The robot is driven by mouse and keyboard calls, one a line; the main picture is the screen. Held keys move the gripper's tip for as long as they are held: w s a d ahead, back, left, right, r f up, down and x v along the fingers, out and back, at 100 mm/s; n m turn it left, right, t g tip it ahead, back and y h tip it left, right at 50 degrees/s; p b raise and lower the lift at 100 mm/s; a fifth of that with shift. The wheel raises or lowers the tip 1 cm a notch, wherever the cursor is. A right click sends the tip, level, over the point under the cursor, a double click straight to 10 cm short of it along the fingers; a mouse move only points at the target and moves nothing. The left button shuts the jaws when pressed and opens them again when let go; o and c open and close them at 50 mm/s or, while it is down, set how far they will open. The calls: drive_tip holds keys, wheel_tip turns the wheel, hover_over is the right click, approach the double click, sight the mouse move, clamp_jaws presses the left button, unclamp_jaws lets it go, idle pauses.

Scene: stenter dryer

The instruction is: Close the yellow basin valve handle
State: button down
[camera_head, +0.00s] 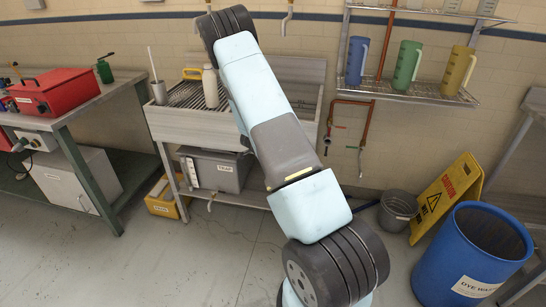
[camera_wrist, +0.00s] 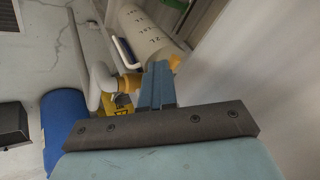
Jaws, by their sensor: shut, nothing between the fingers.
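In the wrist view my gripper (camera_wrist: 159,72) shows its blue fingers together, with nothing held between them. An orange-yellow part (camera_wrist: 130,83) shows just left of the fingers, at the end of a pale pipe. Another orange-yellow piece (camera_wrist: 174,63) shows just right of the fingertips. They may both belong to the yellow valve handle, partly hidden behind the fingers; I cannot tell whether the fingers touch it. In the head view my arm covers part of the metal basin (camera_head: 175,125), and neither my gripper nor the valve is clearly visible there.
A pale marked container (camera_wrist: 145,35) is close beyond my fingers, and a pale wall stands at right. In the head view a blue bin (camera_head: 465,260), a yellow caution sign (camera_head: 445,195) and a grey bucket (camera_head: 397,208) stand at right. A bench with a red case (camera_head: 55,92) is at left.

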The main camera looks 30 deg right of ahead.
drive_tip(key=s+a+r, duration=0.3)
drive_tip(key=a+r, duration=0.5)
drive_tip(key=r, duration=0.1)
drive_tip(key=shift+s, duration=0.4)
idle(0.4)
